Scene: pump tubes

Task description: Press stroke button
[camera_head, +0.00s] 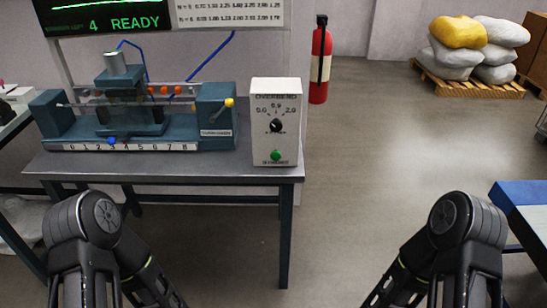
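A white control box (259,115) stands upright at the right end of the grey table. A green round button (275,155), which looks like the stroke button, is low on its front face. A black knob (276,125) with a dial scale is above it. A blue-green pump rig (130,120) with a numbered scale stands on the table to the left of the box. Both of my arms show at the bottom left and bottom right, below and in front of the table. Neither gripper is in view.
The grey table (200,163) has a bare strip along its front edge. A dark screen (100,22) reading "4 READY" hangs above the rig. A red fire extinguisher (320,65) is on the wall. A blue-topped table (530,200) is at the right; the floor between is clear.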

